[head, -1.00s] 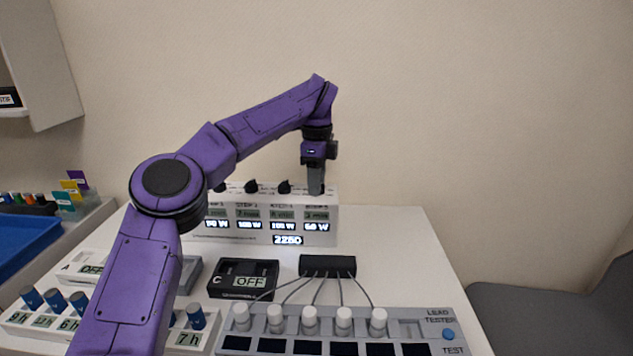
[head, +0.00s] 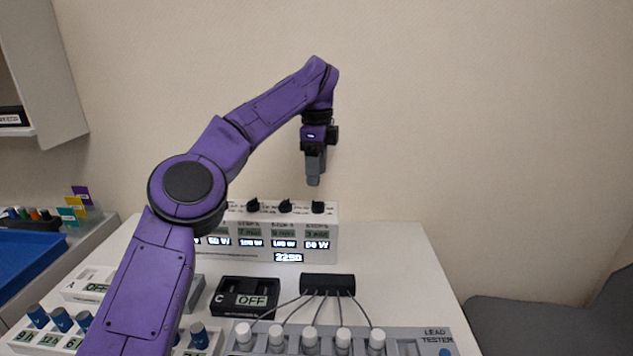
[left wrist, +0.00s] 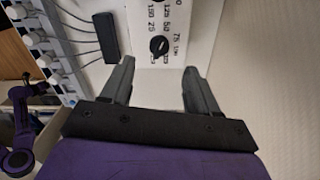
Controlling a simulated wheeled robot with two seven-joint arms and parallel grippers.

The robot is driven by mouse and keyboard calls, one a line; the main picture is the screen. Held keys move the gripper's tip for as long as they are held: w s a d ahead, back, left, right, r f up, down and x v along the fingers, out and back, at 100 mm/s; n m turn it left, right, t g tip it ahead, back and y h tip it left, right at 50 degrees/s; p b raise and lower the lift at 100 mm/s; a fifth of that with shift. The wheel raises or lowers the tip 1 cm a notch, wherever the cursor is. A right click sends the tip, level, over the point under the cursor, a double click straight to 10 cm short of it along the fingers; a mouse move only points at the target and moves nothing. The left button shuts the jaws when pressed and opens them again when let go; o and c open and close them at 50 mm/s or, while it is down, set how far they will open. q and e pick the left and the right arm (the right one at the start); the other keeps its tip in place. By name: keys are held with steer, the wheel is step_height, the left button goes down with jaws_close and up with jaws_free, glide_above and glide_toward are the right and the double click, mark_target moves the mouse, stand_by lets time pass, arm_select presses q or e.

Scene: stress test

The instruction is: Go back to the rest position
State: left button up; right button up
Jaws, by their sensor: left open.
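My left gripper (head: 314,180) hangs pointing down from the purple arm, above the right end of the white panel box in the head view. Its two fingers stand apart with nothing between them in the left wrist view (left wrist: 155,85). The white panel box (head: 327,240) has black knobs on top and lit displays, one reading 2250. Its right-end black knob (head: 318,207) is below the gripper and apart from it. That knob also shows beyond the fingers in the left wrist view (left wrist: 159,46). My right gripper is not in the head view.
On the white table (head: 415,270) are a black box marked C OFF (head: 246,297), a black lead block (head: 328,284) with cables, and a lead tester (head: 437,338) with several white plugs. A blue tray (head: 25,262) is at left, a grey chair (head: 540,325) at right.

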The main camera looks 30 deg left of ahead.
arm_select(q)
steer(key=shift+r+p, duration=0.45)
steer(key=shift+r, duration=0.85)
